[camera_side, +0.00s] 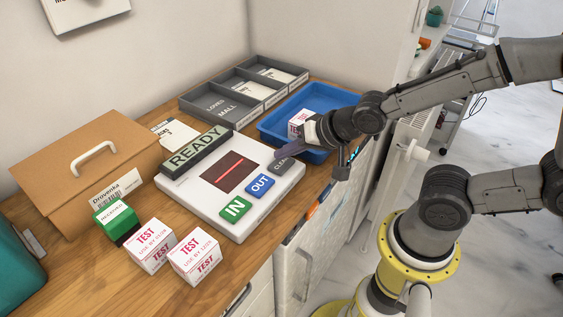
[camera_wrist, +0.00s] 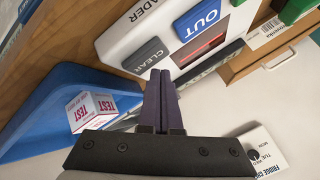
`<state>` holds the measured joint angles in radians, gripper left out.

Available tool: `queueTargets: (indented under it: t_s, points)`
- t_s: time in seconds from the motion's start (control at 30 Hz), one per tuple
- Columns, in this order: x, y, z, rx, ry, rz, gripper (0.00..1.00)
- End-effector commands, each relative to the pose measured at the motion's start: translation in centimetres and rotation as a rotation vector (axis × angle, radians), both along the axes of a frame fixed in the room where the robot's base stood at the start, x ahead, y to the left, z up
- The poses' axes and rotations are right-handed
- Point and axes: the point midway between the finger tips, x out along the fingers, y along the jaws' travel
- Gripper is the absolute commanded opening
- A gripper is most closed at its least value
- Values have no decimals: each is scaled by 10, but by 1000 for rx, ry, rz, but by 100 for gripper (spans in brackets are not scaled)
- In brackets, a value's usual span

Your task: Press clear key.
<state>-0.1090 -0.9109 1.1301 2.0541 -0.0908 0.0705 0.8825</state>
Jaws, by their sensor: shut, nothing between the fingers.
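The white reader (camera_side: 207,207) lies on the wooden counter, with a raised READY display (camera_side: 197,149) at its back. Its grey CLEAR key (camera_side: 281,167) is at the right end of a row with the blue OUT key (camera_side: 260,186) and green IN key (camera_side: 236,207). In the wrist view the fingertips (camera_wrist: 160,73) end right beside the key. I cannot tell whether they touch it.
A blue tray (camera_side: 270,129) with a TEST box (camera_side: 299,121) stands close by the reader, under my wrist. Grey compartment trays (camera_side: 228,95) are behind. Two TEST boxes (camera_side: 152,247), a green box (camera_side: 116,219) and a cardboard box (camera_side: 90,165) stand left.

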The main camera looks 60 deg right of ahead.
Motion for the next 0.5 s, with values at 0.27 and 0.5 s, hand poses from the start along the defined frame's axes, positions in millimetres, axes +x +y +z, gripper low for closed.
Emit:
queueTargets:
  t_s: [0.27,0.5]
  points:
    - [0,0,1,0,-1,0,0]
    - [1,0,21,0,-4,-1,0]
